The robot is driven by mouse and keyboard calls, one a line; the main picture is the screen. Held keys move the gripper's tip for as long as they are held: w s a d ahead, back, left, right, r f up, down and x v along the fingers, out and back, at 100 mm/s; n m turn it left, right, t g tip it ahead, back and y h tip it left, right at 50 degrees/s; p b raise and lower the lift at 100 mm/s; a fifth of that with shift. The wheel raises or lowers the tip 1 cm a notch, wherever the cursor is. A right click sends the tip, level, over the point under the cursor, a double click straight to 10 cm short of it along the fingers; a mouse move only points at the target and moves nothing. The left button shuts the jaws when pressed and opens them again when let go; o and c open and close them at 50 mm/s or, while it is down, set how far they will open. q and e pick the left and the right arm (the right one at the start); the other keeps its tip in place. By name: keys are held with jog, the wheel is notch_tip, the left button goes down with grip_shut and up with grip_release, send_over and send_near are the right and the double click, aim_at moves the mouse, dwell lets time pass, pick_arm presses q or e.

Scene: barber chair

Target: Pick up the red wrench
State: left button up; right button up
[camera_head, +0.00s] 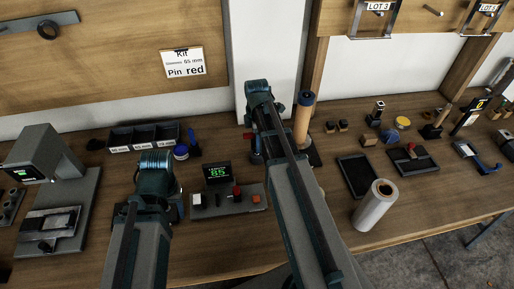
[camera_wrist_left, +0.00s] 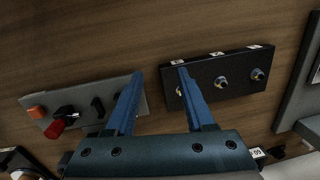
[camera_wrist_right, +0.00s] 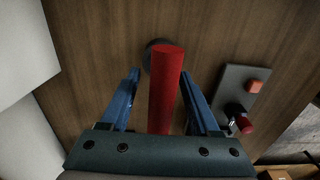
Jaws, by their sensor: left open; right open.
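A red rod (camera_wrist_right: 166,90) stands out between the fingers of my right gripper (camera_wrist_right: 159,74) in the right wrist view. It may be the red wrench's handle; no wrench jaw shows. A dark round part (camera_wrist_right: 152,47) lies at its far end. My right gripper is open, with a finger on each side of the rod and a visible gap. In the head view a small red bit (camera_head: 247,135) shows beside my right arm, which hides most of that spot. My left gripper (camera_wrist_left: 160,73) is open and empty above the bench, between two panels.
A grey control panel (camera_head: 240,205) with red knob and orange button stands between my arms. A black panel (camera_wrist_left: 213,80) with knobs is beside my left gripper. Black bins (camera_head: 143,138) stand behind. A white roll (camera_head: 376,205) and dark trays (camera_head: 357,176) are at the right.

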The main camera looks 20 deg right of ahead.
pick_arm(q)
notch_tip(320, 180, down, 3)
jog(key=shift+f+b, duration=0.1)
jog(key=shift+b, duration=1)
pick_arm(e)
notch_tip(320, 180, down, 3)
jog(key=shift+s+f, duration=0.1)
grip_shut()
